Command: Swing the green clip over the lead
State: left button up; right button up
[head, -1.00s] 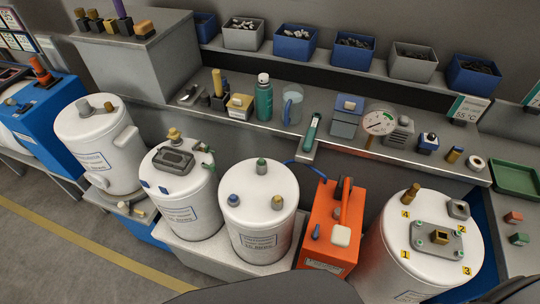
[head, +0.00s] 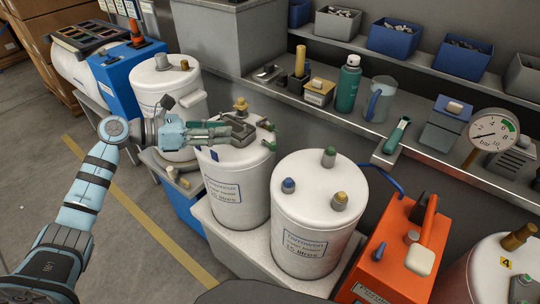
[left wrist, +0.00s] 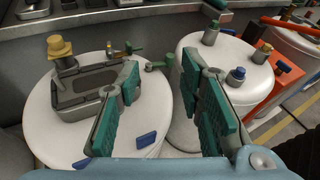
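A white tank (head: 228,180) stands in the middle of the head view. On its lid sit a grey rectangular frame (head: 238,132) and a brass knob (head: 240,105). Two small green parts, an upper one (head: 267,124) and a lower one (head: 268,145), sit at the lid's right edge. In the left wrist view one green clip (left wrist: 164,63) is at the lid edge; another (left wrist: 130,48) is behind the frame. I cannot tell which part is the lead. My left gripper (left wrist: 160,112) is open and empty above the lid's near side. My right gripper is out of view.
A neighbouring tank (head: 318,200) with blue, green and brass knobs stands close on the right. An orange box (head: 385,255) with a blue cable stands beyond it. Another white tank (head: 165,85) is behind my left arm. The shelf (head: 330,130) behind holds a bottle and gauge.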

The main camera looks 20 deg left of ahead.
aim_at(271, 144)
pick_arm(q)
jog(key=w+d+f, duration=0.2)
jog(key=d, duration=0.1)
jog(key=w+d+f+m+g, duration=0.1)
jog(key=w+d+f, duration=0.1)
jog(key=d+f, duration=0.1)
jog(key=w+d+f+m, duration=0.1)
jog(key=w+d+f, duration=0.1)
jog(key=d, duration=0.3)
jog(key=shift+w+f+g, duration=0.15)
jog(key=shift+w+g, duration=0.05)
jog(key=shift+g, duration=0.1)
grip_shut()
